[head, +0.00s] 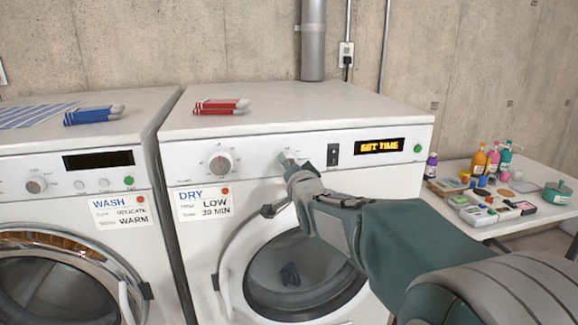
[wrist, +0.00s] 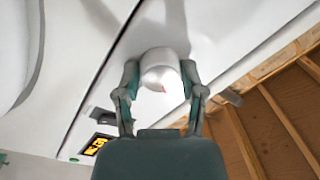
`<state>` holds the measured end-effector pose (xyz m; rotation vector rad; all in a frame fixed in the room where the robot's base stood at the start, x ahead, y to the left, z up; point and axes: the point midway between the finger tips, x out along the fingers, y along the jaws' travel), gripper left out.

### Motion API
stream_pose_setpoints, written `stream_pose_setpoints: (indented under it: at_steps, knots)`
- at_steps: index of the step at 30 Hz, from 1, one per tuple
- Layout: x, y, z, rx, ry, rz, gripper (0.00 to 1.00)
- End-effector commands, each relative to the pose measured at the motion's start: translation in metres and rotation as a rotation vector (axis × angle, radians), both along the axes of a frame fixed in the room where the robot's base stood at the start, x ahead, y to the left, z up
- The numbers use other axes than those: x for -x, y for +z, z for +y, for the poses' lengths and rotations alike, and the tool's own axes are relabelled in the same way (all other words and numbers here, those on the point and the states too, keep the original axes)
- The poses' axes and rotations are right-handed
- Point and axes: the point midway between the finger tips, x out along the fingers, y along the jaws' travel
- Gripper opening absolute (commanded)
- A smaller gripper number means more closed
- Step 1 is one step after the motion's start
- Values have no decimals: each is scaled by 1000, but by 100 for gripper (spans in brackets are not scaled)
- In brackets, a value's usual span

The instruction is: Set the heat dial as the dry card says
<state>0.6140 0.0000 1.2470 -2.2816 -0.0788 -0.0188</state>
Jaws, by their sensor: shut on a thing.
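The DRY card (head: 202,203) on the dryer front reads LOW and 30 MIN; its small row labels are hard to read. My gripper (head: 292,168) is at the dryer's control panel, shut on the right-hand white dial (head: 285,157). In the wrist view the gripper (wrist: 160,75) has a finger on each side of this round white dial (wrist: 165,62), which shows a small red mark. Another white dial (head: 221,162) sits free further left on the panel. I cannot read the dial markings, so which one sets heat is unclear.
The dryer display (head: 379,146) reads SET TIME, with a green button (head: 417,149) beside it. The dryer door (head: 300,275) is closed below my arm. A washer (head: 75,225) with a WASH card (head: 122,210) stands left. A table (head: 535,222) with bottles stands right.

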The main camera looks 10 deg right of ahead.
Motion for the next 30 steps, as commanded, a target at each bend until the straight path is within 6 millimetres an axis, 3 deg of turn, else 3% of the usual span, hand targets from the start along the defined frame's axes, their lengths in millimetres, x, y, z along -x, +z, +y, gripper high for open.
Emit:
stream_pose_setpoints:
  at_steps: [9,23,24,26,30]
  knots:
    - [0,0,0,-107,-1,1,4]
    - [0,-1,-1,-123,-2,2,4]
    - [0,-1,-1,-123,-1,2,57]
    - [0,-1,-1,-123,-1,2,83]
    - [0,-1,0,-123,-1,2,87]
